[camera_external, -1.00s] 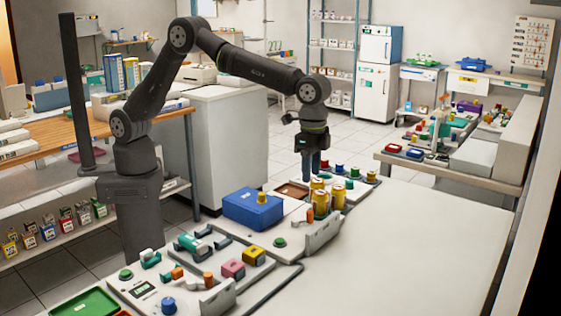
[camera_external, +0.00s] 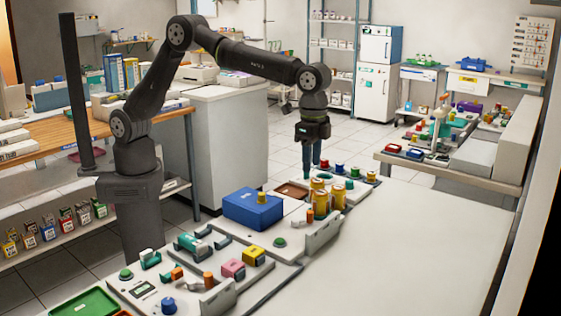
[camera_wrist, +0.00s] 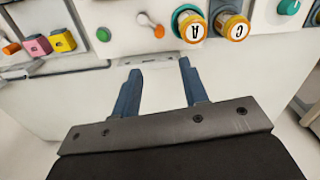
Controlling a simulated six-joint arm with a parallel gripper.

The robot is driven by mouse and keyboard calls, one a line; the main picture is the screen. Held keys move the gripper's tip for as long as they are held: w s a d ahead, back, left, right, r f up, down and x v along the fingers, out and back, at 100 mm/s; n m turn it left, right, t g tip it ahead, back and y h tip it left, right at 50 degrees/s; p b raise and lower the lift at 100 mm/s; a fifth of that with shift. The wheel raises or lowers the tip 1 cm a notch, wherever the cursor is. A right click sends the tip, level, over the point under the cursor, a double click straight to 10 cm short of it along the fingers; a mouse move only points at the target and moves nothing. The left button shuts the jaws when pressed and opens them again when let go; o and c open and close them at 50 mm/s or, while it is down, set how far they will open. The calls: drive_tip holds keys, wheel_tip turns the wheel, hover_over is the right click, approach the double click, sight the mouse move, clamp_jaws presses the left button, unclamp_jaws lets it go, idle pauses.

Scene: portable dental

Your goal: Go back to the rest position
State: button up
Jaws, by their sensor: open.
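My gripper (camera_external: 311,160) points down above the far end of the workbench, behind the yellow canisters (camera_external: 319,197) in the external view. In the wrist view its two blue fingers (camera_wrist: 158,85) stand apart with nothing between them. Past the fingertips, two canisters marked A (camera_wrist: 192,27) and C (camera_wrist: 232,27) stand on the white panel, apart from the fingers. How high the fingertips are above the bench is hard to tell.
A blue box (camera_external: 252,209) with a yellow knob on top stands left of the canisters. Red, green and yellow knobs (camera_external: 353,172) stand to the right. A green tray (camera_external: 85,303) lies at the near left. The white tabletop (camera_external: 420,245) at right is clear.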

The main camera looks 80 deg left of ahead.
sight(310, 211)
wheel_tip(310, 211, down, 15)
idle(0.4)
drive_tip(key=shift+r, duration=0.1)
wheel_tip(310, 211, up, 17)
wheel_tip(310, 211, down, 17)
drive_tip(key=shift+f, duration=0.2)
drive_tip(key=d+m, duration=0.1)
drive_tip(key=m, duration=0.2)
drive_tip(key=shift+d+r, duration=0.1)
drive_tip(key=shift+d, duration=0.1)
drive_tip(key=m, duration=0.1)
drive_tip(key=d+m, duration=0.1)
drive_tip(key=m, duration=0.2)
drive_tip(key=shift+s+d, duration=0.15)
drive_tip(key=shift+s, duration=0.15)
wheel_tip(310, 211, up, 10)
idle(0.4)
